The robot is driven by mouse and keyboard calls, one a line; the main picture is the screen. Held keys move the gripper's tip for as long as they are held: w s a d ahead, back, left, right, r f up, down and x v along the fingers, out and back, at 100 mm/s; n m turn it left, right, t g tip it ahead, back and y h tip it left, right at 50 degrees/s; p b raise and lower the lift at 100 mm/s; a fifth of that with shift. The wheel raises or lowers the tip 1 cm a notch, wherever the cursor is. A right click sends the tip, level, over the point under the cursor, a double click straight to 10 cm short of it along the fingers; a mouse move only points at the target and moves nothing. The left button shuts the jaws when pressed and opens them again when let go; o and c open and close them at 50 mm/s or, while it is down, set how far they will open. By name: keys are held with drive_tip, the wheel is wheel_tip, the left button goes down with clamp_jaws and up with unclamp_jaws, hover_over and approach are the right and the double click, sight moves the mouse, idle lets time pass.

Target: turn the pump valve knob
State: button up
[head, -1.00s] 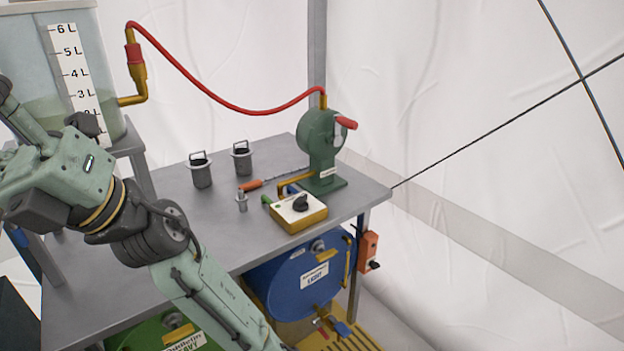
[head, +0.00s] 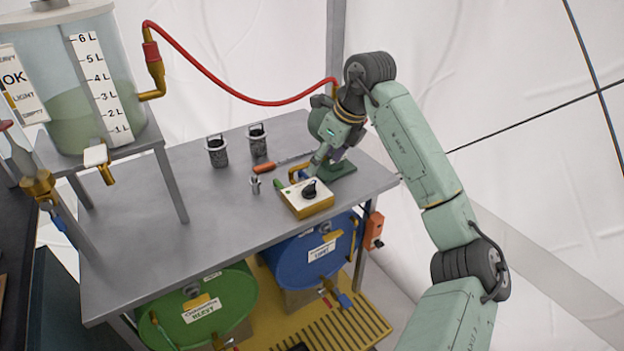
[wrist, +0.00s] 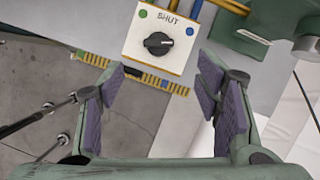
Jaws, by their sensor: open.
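The pump valve knob (head: 310,188) is a black dial on a white-topped, yellow-sided box near the table's right front edge. In the wrist view the knob (wrist: 158,43) sits at the top centre, below the word SHUT, with a green dot at upper left and a blue dot at upper right. My gripper (wrist: 165,95) is open and empty, its purple-padded fingers spread to either side below the knob and apart from it. In the head view my gripper (head: 318,165) is just above and behind the box, in front of the green pump (head: 340,170), which it largely hides.
Two grey lidded cups (head: 217,152) and a small metal fitting (head: 255,184) stand left of the box. An orange-handled tool (head: 264,169) lies behind it. The table's left part is clear.

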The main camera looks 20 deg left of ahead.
sight(309, 186)
drive_tip(key=p+x, duration=0.2)
drive_tip(key=x, duration=0.7)
drive_tip(key=shift+a+f, duration=0.25)
drive_tip(key=shift+f, duration=0.05)
drive_tip(key=c, duration=1.2)
drive_tip(key=shift+o, duration=0.2)
